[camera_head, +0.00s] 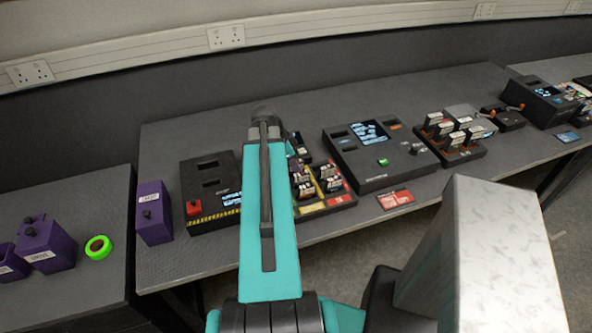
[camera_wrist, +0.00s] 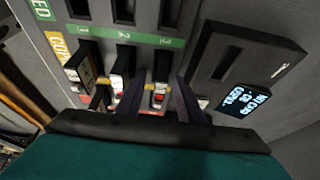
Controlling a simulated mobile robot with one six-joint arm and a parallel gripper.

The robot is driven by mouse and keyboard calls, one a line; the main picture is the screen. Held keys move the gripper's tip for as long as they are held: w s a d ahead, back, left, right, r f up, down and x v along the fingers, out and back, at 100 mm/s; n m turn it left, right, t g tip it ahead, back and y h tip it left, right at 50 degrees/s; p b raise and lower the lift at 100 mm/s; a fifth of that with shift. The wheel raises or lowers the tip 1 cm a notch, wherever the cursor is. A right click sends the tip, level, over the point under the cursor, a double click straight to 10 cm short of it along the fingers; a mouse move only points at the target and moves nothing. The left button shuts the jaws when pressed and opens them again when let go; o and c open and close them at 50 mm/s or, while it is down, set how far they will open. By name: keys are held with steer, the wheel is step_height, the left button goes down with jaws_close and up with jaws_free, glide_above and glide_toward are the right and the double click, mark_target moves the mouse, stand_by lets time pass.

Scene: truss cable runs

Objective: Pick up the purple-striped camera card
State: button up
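No purple stripe can be made out on any card in either view. In the wrist view my gripper (camera_wrist: 158,108) points down at a card rack, with its two dark fingers spread apart. A card with a yellow band and a red patch (camera_wrist: 158,96) stands in the gap between them. Other cards stand to the left, one dark and yellow-banded (camera_wrist: 119,70) and one with a pale label (camera_wrist: 83,68). In the head view my teal arm hides my gripper and part of the card rack (camera_head: 341,200), whose upright cards (camera_head: 329,180) show on the right.
In the wrist view a dark reader with a lit screen (camera_wrist: 243,100) stands right of the cards. A green numbered strip (camera_wrist: 122,37) and empty slots lie beyond them. The head view shows a grey console (camera_head: 385,170), a red card (camera_head: 395,199) and a purple box (camera_head: 153,213).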

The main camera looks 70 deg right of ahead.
stand_by(0.4)
jaws_close()
steer(key=shift+r, duration=0.15)
steer(key=shift+r+b, duration=1.25)
steer(key=shift+r, duration=3.6)
